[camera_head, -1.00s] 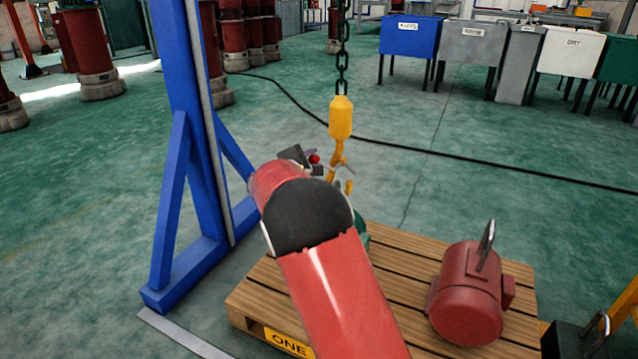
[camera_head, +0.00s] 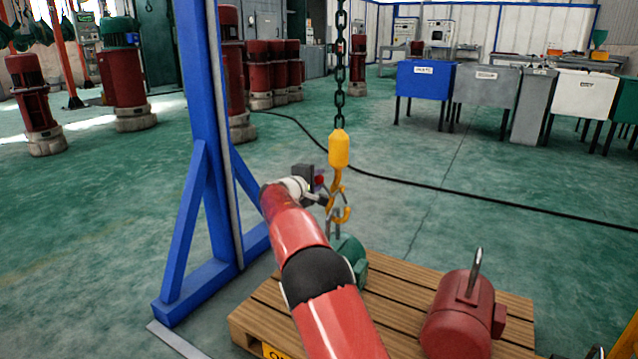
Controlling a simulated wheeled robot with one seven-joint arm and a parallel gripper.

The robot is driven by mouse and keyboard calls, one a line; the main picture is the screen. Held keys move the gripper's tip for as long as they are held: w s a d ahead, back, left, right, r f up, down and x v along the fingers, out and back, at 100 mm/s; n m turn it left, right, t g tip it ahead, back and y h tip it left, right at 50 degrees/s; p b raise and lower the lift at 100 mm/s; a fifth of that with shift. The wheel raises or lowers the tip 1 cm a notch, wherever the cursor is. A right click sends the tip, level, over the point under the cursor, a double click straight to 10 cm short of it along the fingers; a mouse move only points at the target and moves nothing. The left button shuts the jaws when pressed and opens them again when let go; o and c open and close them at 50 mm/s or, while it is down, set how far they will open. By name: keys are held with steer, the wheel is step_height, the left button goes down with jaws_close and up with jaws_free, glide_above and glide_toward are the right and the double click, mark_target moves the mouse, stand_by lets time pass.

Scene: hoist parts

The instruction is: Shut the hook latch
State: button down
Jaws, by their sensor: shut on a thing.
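The yellow hook (camera_head: 341,212) hangs from a dark chain below a yellow block (camera_head: 339,149). Its open side faces right. A grey shackle or eye (camera_head: 333,229) hangs at the hook's bowl, above the green motor (camera_head: 351,252); whether it sits inside the hook is too small to tell. My gripper (camera_head: 326,191) reaches in from the left at the hook's shank and is shut on the small grey latch. The fingers hide most of the latch, so its angle is unclear. My red arm hides part of the green motor.
The motors stand on a wooden pallet (camera_head: 400,277); a red motor (camera_head: 460,314) with a lifting eye is at its right. A blue upright frame (camera_head: 206,130) stands close left of my arm. Open floor lies behind; bins (camera_head: 424,82) are far off.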

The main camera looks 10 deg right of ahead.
steer(key=shift+r, duration=0.1)
steer(key=c, duration=1.1)
jaws_free()
steer(key=shift+a, duration=0.1)
steer(key=v, duration=0.7)
steer(key=shift+s+a+b, duration=0.2)
steer(key=shift+s+b, duration=0.15)
